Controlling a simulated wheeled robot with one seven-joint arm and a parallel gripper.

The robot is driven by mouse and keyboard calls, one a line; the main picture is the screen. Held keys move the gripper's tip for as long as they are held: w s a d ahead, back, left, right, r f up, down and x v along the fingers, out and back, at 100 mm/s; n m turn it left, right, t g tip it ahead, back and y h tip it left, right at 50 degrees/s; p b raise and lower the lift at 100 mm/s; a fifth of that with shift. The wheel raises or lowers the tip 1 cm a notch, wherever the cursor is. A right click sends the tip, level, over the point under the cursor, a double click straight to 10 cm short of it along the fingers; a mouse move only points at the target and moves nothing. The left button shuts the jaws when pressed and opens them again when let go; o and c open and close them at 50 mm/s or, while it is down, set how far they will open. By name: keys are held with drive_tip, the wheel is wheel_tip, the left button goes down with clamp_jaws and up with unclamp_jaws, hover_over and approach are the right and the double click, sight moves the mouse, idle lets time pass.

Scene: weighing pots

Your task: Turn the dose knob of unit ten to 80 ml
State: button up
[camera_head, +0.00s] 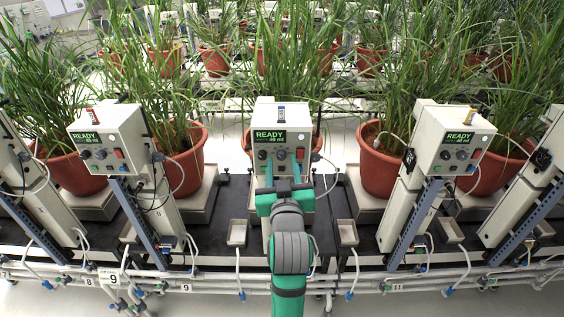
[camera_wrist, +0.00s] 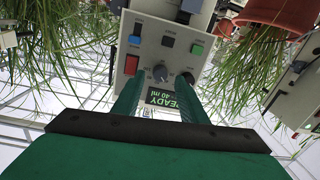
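The middle white control unit (camera_head: 283,115) stands straight ahead; its green display (camera_head: 270,137) reads READY 40 ml. Below the display are two round knobs, one dark (camera_head: 262,154) and one grey (camera_head: 280,154), and a red switch (camera_head: 300,154). In the wrist view the unit shows upside down, with the grey knob (camera_wrist: 160,73), the dark knob (camera_wrist: 187,78) and the red switch (camera_wrist: 131,65). My gripper (camera_wrist: 158,84) is open, its green fingers on either side of the grey knob; contact cannot be told. The right finger in that view overlaps the dark knob's edge.
Similar units stand at left (camera_head: 110,135) and right (camera_head: 453,140), both reading READY 40 ml. Potted grasses (camera_head: 185,155) stand behind and between them. White pipes and hoses (camera_head: 200,275) run along the front, with number tags such as 9 and 11. The middle unit's tag is hidden behind my arm.

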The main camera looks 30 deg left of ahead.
drive_tip(key=shift+x, duration=0.85)
clamp_jaws()
